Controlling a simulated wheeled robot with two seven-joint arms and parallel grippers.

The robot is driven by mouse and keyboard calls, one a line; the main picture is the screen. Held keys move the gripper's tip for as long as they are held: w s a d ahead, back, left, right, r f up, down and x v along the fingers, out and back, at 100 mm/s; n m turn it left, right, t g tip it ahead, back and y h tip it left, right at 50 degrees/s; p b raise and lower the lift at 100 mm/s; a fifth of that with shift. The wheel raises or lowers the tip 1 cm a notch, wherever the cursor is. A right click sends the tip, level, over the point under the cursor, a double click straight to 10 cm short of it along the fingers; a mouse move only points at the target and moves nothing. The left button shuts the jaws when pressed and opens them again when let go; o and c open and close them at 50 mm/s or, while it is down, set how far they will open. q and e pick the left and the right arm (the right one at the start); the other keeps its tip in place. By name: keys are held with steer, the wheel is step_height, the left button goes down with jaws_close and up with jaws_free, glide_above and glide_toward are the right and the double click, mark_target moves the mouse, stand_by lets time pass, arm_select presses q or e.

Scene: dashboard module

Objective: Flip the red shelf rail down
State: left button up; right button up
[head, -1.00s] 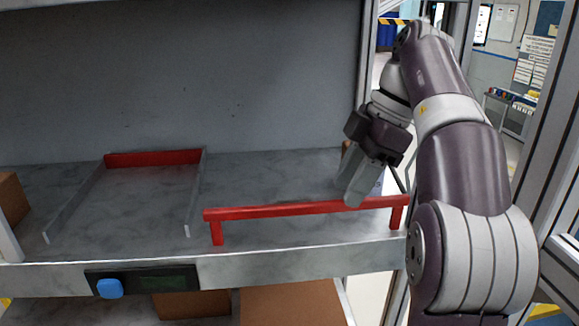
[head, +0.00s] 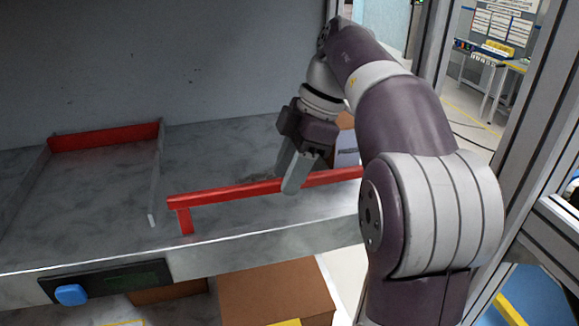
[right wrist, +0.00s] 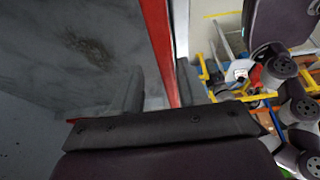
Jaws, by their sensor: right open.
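The red shelf rail (head: 225,192) stands raised on short legs along the shelf's front edge. Its right end is hidden behind my right arm. My right gripper (head: 291,178) is at the rail, right of the middle of its visible length, with its fingers pointing down. In the right wrist view, the rail (right wrist: 160,45) runs between the two open fingers of the gripper (right wrist: 160,90), one on each side and apart from it. My left gripper is not in view.
A grey shelf (head: 100,215) carries the rail. A tray-like bay with a red back strip (head: 103,137) lies at left. Cardboard boxes (head: 275,292) stand below. A metal post (head: 428,60) rises at right.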

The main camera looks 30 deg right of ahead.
steer(key=shift+s, duration=0.15)
steer(key=c, duration=0.5)
steer(key=shift+s+a+r, duration=0.1)
steer(key=shift+s+r, duration=0.1)
steer(key=shift+s, duration=0.25)
jaws_close()
steer(key=shift+w, duration=0.25)
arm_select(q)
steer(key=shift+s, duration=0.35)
arm_select(e)
steer(key=shift+s, duration=0.1)
steer(key=shift+f+b, duration=0.2)
steer(key=shift+b, duration=0.3)
arm_select(q)
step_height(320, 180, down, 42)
steer(key=b, duration=4.1)
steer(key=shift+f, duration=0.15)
arm_select(e)
steer(key=s+a+f+n+t+h, duration=0.1)
steer(key=s+f+n+t, duration=0.3)
steer(key=t, duration=1.3)
steer(key=shift+s+a+f+n, duration=0.45)
steer(key=shift+s+f, duration=1.15)
steer(key=shift+s, duration=0.7)
